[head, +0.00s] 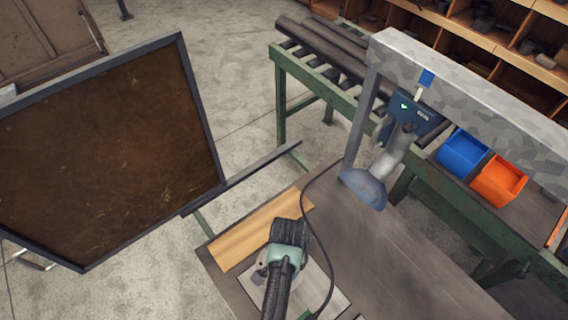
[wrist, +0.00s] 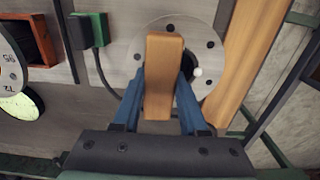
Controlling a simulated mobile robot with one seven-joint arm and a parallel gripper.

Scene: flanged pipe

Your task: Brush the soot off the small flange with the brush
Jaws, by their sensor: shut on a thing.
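My gripper (wrist: 165,82) is shut on a wooden block (wrist: 164,58), which seems to be the brush. The block sits between the blue fingers, and its bristles are not visible. Beyond it in the wrist view is a round grey flange (wrist: 212,40) with bolt holes. The block hides its middle, and I cannot tell whether they touch. A dark patch (wrist: 188,62) and a small white spot (wrist: 197,72) show beside the right finger. In the head view the flange (head: 261,269) is mostly hidden behind my arm, and the fingers and brush are hidden.
A wooden plank (head: 250,235) lies beside the flange. A green box (wrist: 88,30) with a black cable is on the other side. A hood (head: 365,188) hangs over the bench (head: 400,270). A dark framed panel (head: 105,150) stands at left. The bench's right part is clear.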

